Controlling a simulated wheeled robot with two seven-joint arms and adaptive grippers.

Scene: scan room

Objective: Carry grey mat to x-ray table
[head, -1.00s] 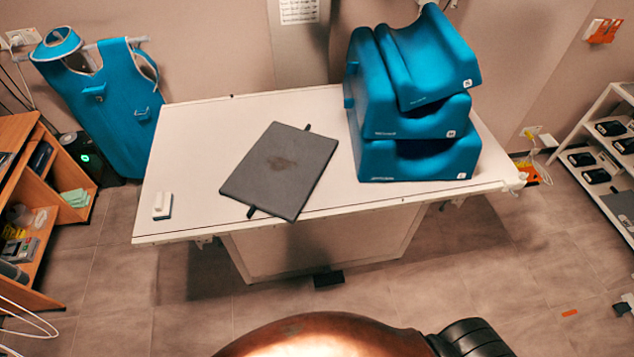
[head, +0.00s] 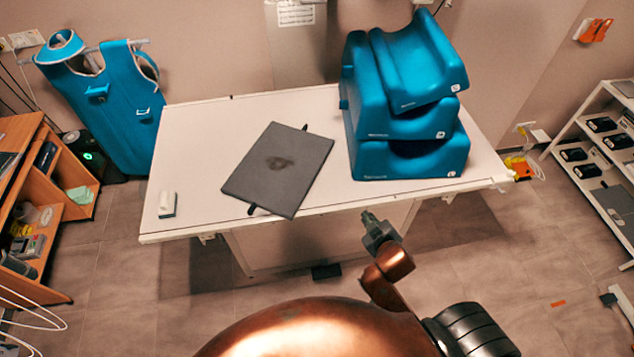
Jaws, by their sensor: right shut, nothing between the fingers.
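The grey mat (head: 290,152) lies flat and slightly turned on the white x-ray table (head: 200,125). It has a dark smudge in its middle and a black strap at its far and near edges. The near strap reaches close to the table's front edge. My right gripper (head: 370,218) is shut and empty. It is in front of the table's front edge, to the right of the mat and apart from it. My left gripper is not in view.
Blue foam positioners (head: 410,155) are stacked on the table's right part. A small white block (head: 167,204) is at its front left. A wooden shelf (head: 35,215) stands left, a white rack (head: 575,120) right. A blue apron (head: 110,105) hangs behind left.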

